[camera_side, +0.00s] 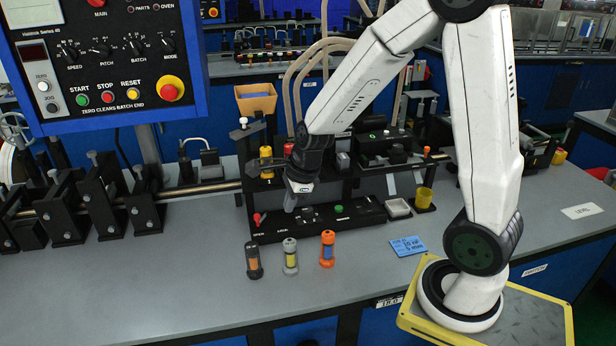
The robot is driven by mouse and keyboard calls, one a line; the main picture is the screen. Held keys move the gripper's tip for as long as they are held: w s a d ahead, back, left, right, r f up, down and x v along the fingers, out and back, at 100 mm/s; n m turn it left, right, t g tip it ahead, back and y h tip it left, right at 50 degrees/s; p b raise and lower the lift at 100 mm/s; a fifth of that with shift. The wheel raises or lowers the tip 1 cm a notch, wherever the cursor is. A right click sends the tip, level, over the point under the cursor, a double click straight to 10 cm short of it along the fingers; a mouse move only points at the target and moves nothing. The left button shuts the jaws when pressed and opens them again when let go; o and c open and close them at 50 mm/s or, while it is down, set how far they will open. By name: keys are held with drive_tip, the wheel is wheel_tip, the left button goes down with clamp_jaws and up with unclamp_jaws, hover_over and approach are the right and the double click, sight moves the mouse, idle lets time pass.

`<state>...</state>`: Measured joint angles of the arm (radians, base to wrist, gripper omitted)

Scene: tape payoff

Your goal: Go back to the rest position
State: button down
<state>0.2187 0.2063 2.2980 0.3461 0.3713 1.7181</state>
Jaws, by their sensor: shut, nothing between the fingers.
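My gripper (291,206) points down above the black fixture base (325,219) near the middle of the table. It is small in the picture, and its fingers are together with nothing between them. My arm rises from a base at the right and arches over to the gripper. The gripper appears apart from the red-handled lever (259,218) to its left. Three small cylinders stand in front of the fixture: a dark one with a brown band (253,261), a grey one with a yellowish band (290,257) and an orange one with a blue band (327,249).
A blue control panel (100,60) hangs at the upper left. Black roller brackets (105,205) and a shaft fill the left side. A small tray (398,208), yellow cup (424,198) and blue card (407,246) lie right of the fixture. The front left tabletop (140,290) is clear.

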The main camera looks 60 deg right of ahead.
drive_tip(key=n, duration=0.2)
drive_tip(key=s+a+n, duration=0.1)
drive_tip(key=s+n, duration=0.1)
drive_tip(key=n, duration=0.1)
drive_tip(key=shift+a+n, duration=0.3)
drive_tip(key=shift+a, duration=0.1)
drive_tip(key=s+a+n, duration=0.2)
drive_tip(key=s+n, duration=0.1)
drive_tip(key=n, duration=0.7)
drive_tip(key=s+a+n+g, duration=0.1)
drive_tip(key=s+a+n, duration=0.1)
drive_tip(key=n, duration=0.8)
drive_tip(key=shift+s+f+h, duration=0.2)
drive_tip(key=shift+s+h, duration=0.1)
drive_tip(key=shift+s, duration=0.45)
